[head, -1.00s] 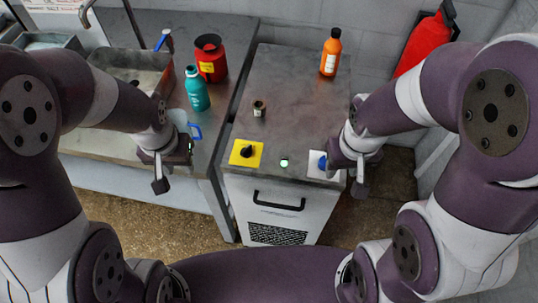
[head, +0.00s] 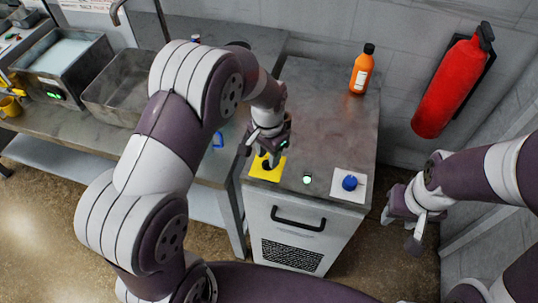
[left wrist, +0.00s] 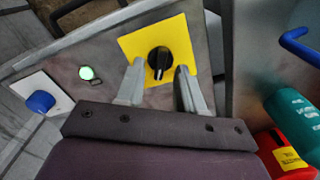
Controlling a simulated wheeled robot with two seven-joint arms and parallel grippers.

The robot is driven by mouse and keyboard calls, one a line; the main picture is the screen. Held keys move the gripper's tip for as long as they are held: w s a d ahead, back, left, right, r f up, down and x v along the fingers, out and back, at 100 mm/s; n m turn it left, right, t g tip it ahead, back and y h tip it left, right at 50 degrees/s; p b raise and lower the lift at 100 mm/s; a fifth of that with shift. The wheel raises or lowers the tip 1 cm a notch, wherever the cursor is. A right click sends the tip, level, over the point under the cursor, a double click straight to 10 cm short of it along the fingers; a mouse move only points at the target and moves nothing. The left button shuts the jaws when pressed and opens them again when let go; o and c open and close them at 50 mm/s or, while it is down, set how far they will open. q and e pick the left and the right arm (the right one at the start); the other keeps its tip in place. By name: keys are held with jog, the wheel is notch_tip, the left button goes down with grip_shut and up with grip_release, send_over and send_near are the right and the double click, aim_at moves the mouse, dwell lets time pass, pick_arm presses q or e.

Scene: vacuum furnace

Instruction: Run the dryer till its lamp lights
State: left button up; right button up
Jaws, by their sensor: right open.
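The dryer is a white-fronted cabinet (head: 300,235) with a grey top, a black handle and a grille. A black knob (left wrist: 159,58) stands on a yellow plate (left wrist: 140,43) on its top. A small lamp (head: 307,180) glows green; it also shows in the left wrist view (left wrist: 87,73). A blue button (head: 349,183) sits on a white plate. My left gripper (head: 262,152) is over the yellow plate, its two fingers apart on either side of the knob; I cannot tell whether they touch it. My right gripper (head: 412,225) is open and empty, right of the dryer.
An orange bottle (head: 362,70) stands at the dryer top's back right. A red extinguisher (head: 450,85) hangs on the wall. A teal bottle (left wrist: 292,112) and a red container (left wrist: 283,150) stand on the left bench near my left gripper. The dryer top's middle right is clear.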

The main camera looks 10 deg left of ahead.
pick_arm(q)
jog(key=shift+a+f, duration=0.1)
jog(key=shift+f, duration=0.6)
grip_shut()
jog(key=n+p, duration=0.1)
jog(key=n, duration=0.2)
jog(key=shift+r, duration=0.15)
jog(key=n+p, duration=0.1)
jog(key=n, duration=0.1)
jog(key=shift+n, duration=0.4)
jog(key=n+p, duration=0.1)
jog(key=n, duration=0.4)
jog(key=shift+n+p, duration=0.3)
jog(key=shift+n, duration=0.4)
